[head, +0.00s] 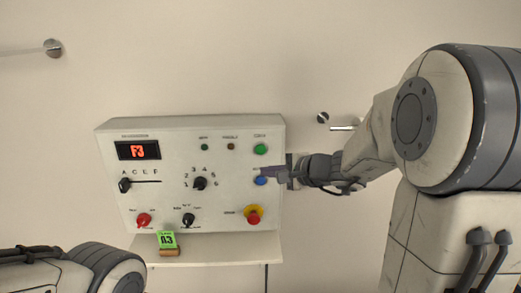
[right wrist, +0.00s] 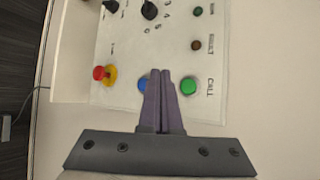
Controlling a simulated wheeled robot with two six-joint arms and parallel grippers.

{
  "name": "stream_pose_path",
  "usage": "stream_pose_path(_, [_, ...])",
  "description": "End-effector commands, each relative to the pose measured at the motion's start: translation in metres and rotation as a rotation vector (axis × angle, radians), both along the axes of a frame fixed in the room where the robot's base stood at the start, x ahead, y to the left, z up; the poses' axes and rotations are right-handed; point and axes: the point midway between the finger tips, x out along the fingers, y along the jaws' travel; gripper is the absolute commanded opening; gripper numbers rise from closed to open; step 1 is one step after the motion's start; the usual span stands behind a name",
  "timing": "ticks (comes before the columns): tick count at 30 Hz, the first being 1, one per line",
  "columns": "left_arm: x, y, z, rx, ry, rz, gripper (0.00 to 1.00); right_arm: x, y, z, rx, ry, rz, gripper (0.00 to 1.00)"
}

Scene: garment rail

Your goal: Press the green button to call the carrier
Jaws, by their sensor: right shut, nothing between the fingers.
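The green button (head: 260,149) is at the upper right of a white control panel (head: 230,206). In the right wrist view the green button (right wrist: 188,86) sits just right of my fingertips, beside the label CALL. My right gripper (head: 264,172) is shut and empty, with its tips over the panel between the green button and the blue button (head: 261,181). The blue button also shows in the right wrist view (right wrist: 144,84), partly hidden by the fingers. I cannot tell whether the tips touch the panel. Of my left arm, only a link shows at lower left; its gripper is out of view.
The panel also bears a red display (head: 138,150), black knobs, a red knob (head: 144,220) and a red-and-yellow stop button (head: 253,214). A green tag reading 03 (head: 167,239) stands on the ledge below. Metal wall pegs (head: 323,118) are right of the panel.

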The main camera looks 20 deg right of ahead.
Motion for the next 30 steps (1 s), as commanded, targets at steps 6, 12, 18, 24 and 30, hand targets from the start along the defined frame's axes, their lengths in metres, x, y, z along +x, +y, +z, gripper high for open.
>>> stream_pose_path(6, [0.000, 0.000, 0.002, 0.000, 0.000, 0.000, 0.55, 0.002, 0.000, 0.000, 0.000, 0.002, 0.002, 0.00])
stream_pose_path(12, [0.000, 0.000, 0.011, 0.000, 0.000, -0.001, 0.55, 0.020, -0.005, 0.002, 0.001, 0.004, 0.002, 0.00])
stream_pose_path(18, [0.000, 0.000, 0.026, 0.000, 0.000, -0.004, 0.55, 0.048, -0.013, 0.003, 0.001, 0.005, 0.004, 0.00])
stream_pose_path(24, [0.000, 0.000, 0.027, 0.000, 0.000, -0.005, 0.55, 0.071, -0.019, -0.001, -0.002, 0.001, 0.005, 0.00])
stream_pose_path(30, [0.000, 0.000, 0.026, 0.000, 0.000, -0.005, 0.55, 0.083, -0.023, -0.001, 0.000, 0.001, 0.004, 0.00])
